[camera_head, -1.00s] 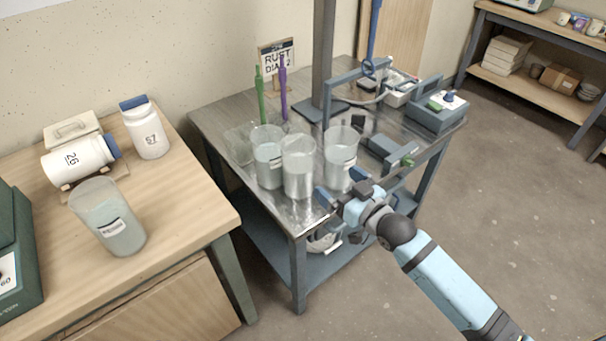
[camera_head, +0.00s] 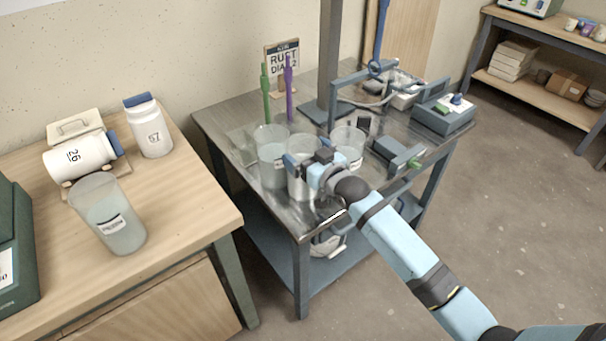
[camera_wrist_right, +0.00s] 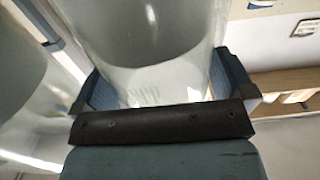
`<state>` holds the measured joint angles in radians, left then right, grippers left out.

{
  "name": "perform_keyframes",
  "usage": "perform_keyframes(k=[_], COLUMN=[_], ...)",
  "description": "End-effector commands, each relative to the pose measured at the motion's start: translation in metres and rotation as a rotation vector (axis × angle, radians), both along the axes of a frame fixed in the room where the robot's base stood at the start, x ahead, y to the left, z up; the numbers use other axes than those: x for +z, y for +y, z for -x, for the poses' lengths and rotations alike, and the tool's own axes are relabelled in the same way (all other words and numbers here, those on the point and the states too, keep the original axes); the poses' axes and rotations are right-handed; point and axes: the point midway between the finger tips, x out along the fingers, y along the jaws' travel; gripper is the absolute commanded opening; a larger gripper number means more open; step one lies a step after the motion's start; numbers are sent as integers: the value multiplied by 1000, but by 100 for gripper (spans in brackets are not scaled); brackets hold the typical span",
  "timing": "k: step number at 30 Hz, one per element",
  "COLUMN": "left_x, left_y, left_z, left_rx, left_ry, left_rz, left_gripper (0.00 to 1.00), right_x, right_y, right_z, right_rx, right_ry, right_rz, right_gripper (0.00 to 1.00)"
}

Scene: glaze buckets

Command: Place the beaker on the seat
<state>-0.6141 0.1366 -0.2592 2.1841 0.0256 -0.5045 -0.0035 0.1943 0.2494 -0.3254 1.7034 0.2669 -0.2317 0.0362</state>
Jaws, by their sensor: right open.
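Three clear beakers stand close together on the metal table: a left one (camera_head: 271,152), a front one (camera_head: 299,187) and a right one (camera_head: 348,143). Another labelled beaker (camera_head: 108,215) stands on the wooden bench. My right gripper (camera_head: 307,158) is open at the front beaker and covers part of it. In the right wrist view, the gripper's blue fingers (camera_wrist_right: 165,85) stand on either side of the beaker's clear wall (camera_wrist_right: 150,60). Contact cannot be told. I cannot tell which part is the seat. My left gripper is not in view.
A grey post with a flat base (camera_head: 322,108) stands behind the beakers. Green (camera_head: 266,95) and purple (camera_head: 289,90) sticks stand upright at the back. A grey box device (camera_head: 442,113) is at the right. White jars (camera_head: 148,128) are on the bench. The front table corner is clear.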

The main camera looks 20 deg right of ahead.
Motion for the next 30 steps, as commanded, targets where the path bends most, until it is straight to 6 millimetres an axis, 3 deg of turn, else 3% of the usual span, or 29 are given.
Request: perform_keyframes(k=[8, 11, 21, 30], left_x=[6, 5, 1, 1], left_y=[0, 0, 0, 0], left_z=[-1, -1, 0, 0], left_rx=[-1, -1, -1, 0], left_ry=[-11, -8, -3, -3], left_rz=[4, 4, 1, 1], left_gripper=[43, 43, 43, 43], right_x=[0, 0, 2, 3], right_y=[2, 2, 2, 2], right_z=[-4, -4, -5, -5], right_rx=[1, 0, 0, 0], right_ry=[1, 1, -4, -4], right_rz=[0, 0, 0, 0], right_gripper=[100, 82, 5, 5])
